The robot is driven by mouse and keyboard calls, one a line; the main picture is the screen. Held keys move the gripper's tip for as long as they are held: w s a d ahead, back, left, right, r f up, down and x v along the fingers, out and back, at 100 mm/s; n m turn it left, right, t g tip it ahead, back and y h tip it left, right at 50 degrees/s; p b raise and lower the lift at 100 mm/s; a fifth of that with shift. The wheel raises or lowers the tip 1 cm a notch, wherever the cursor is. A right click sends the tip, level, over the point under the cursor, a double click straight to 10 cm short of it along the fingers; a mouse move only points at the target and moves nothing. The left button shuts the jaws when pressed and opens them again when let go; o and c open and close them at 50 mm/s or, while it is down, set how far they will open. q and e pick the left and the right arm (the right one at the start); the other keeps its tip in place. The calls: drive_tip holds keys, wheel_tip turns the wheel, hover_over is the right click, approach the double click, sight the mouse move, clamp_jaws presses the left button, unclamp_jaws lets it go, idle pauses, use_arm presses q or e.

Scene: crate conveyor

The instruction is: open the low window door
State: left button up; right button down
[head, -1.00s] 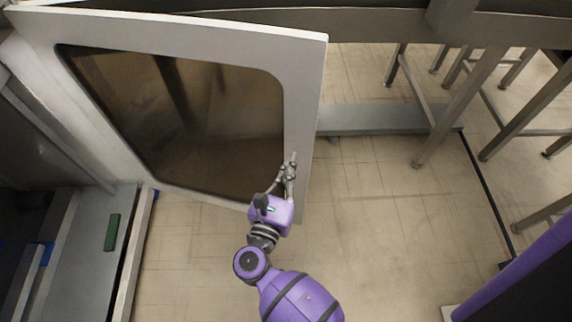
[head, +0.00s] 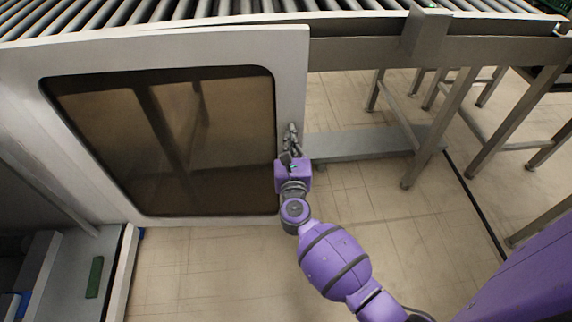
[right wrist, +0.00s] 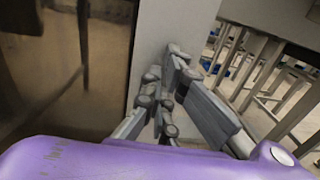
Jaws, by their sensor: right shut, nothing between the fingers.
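The low window door (head: 160,222) is a pale grey frame around a dark tinted pane. It stands ajar, swung out from the machine on the left, and fills the left half of the head view. My right gripper (head: 291,128) is shut and empty at the door's right-hand frame edge. In the right wrist view the shut fingers (right wrist: 170,75) lie in front of the pale door frame (right wrist: 165,25). I cannot tell whether they touch it. The dark pane (right wrist: 75,70) shows to their left. My left gripper is not in view.
A roller conveyor (head: 200,12) runs along the top behind the door. Metal legs (head: 440,130) and a low crossbar (head: 370,145) stand at the right. A green object (head: 95,277) lies on a grey ledge at lower left. Tiled floor (head: 210,270) is clear below the door.

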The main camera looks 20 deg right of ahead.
use_arm(q)
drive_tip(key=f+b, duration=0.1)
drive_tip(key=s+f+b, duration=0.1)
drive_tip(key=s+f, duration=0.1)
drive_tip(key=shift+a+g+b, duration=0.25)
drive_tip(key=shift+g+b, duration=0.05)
drive_tip(key=shift+b, duration=0.1)
use_arm(e)
drive_tip(key=w+d+n+y, duration=0.1)
drive_tip(key=w+d, duration=0.3)
drive_tip(key=w, duration=0.7)
drive_tip(key=shift+d+n+t+y, duration=0.15)
drive_tip(key=shift+n+t+y, duration=0.2)
drive_tip(key=shift+y, duration=0.55)
